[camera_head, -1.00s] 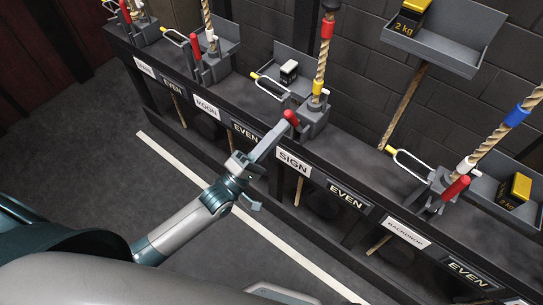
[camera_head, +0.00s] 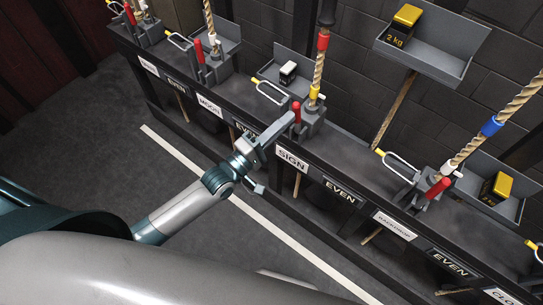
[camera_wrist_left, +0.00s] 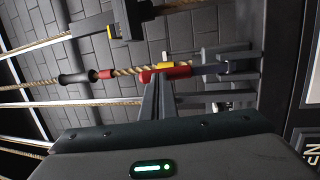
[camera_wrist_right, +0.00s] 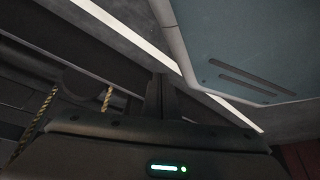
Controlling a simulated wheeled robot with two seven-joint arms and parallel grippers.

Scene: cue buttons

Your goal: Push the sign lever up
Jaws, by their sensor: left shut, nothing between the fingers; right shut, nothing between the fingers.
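The sign lever has a red handle (camera_head: 297,112) on a grey base (camera_head: 314,122) above the white "SIGN" label (camera_head: 292,158). The handle stands close to upright. My left gripper (camera_head: 289,120) is shut and empty, its tips at the near side of the handle. In the left wrist view the red handle (camera_wrist_left: 168,73) lies across the tips of the closed fingers (camera_wrist_left: 158,84), which seem to touch it. The fingers are beside the handle, not around it. My right gripper (camera_wrist_right: 160,82) is shut and empty, seen only in the right wrist view, away from the lever.
A wire loop with a yellow end (camera_head: 270,91) sits left of the sign lever. A rope (camera_head: 318,72) rises behind it. The moon lever (camera_head: 199,51) and backdrop lever (camera_head: 438,187) stand along the same rail. Open floor (camera_head: 100,150) lies in front.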

